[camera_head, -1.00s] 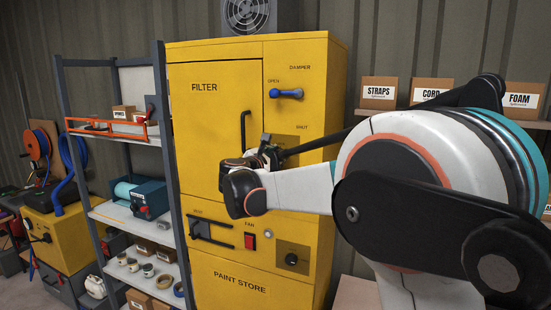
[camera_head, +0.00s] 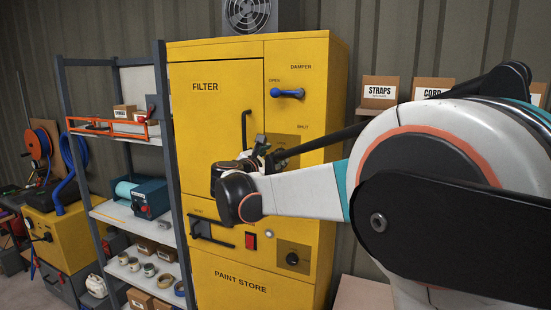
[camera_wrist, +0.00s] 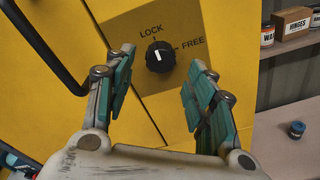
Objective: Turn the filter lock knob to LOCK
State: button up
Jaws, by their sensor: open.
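The filter lock knob (camera_wrist: 160,57) is a round black knob with a short white mark, on a brown-gold plate (camera_wrist: 185,20) of the yellow cabinet. LOCK is printed above it and FREE to its upper right. The white mark stands nearly upright in the wrist view; I cannot tell exactly which word it points to. My gripper (camera_wrist: 160,68) is open, with one teal-padded finger left of the knob and one right, apart from it. In the head view my gripper (camera_head: 262,150) is in front of the cabinet and the knob is hidden.
The yellow cabinet (camera_head: 215,135) has a black door handle (camera_head: 244,130), a blue damper lever (camera_head: 287,93), a red fan switch (camera_head: 250,241) and another dark knob (camera_head: 292,259). In the wrist view the door handle (camera_wrist: 40,45) lies at upper left. A shelf rack (camera_head: 180,200) stands left.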

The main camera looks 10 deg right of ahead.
jog(key=v, duration=0.8)
jog(key=shift+s+a, duration=0.2)
jog(key=shift+s, duration=0.05)
jog(key=shift+f, duration=0.1)
